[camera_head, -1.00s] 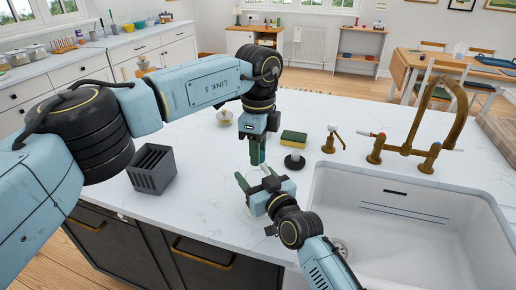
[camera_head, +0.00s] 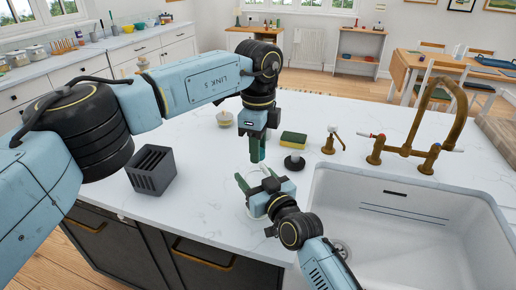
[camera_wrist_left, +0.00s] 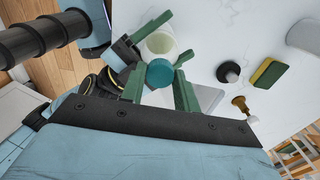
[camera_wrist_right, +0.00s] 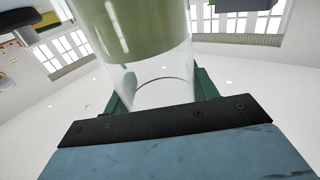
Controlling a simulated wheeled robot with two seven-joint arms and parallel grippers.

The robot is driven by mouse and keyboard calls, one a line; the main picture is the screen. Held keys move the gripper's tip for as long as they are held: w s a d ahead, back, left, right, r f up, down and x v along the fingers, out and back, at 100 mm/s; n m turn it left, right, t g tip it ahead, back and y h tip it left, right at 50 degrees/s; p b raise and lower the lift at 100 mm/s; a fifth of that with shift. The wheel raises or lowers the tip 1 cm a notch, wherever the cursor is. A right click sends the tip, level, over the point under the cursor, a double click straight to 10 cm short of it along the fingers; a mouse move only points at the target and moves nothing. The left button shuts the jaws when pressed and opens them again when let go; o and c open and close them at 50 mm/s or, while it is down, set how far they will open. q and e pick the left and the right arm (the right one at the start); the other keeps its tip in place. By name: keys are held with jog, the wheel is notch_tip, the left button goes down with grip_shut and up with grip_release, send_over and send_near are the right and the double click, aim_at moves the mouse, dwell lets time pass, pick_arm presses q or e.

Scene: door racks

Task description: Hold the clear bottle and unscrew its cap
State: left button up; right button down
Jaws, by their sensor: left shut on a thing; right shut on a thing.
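A teal cap (camera_wrist_left: 159,74) is between the fingers of my left gripper (camera_wrist_left: 159,90), which is shut on it. The clear bottle (camera_wrist_left: 157,42) shows just beyond the cap, its pale round top partly covered by it; I cannot tell whether they touch. My right gripper (camera_head: 257,180) is shut on the bottle, below my left gripper (camera_head: 257,153) in the head view. In the right wrist view the bottle (camera_wrist_right: 155,75) has clear lower walls and green higher up. In the head view the bottle is mostly hidden by the grippers.
A yellow and green sponge (camera_head: 293,140) and a dark round-based brush (camera_head: 294,162) stand behind the grippers. A grey slotted holder (camera_head: 152,171) is at left. The white sink (camera_head: 400,215) and brass tap (camera_head: 420,120) are at right. The counter between holder and grippers is clear.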

pick_arm(q)
jog(key=shift+r, duration=0.6)
jog(key=shift+r, duration=2)
pick_arm(e)
jog(key=shift+c, duration=1.9)
grip_release()
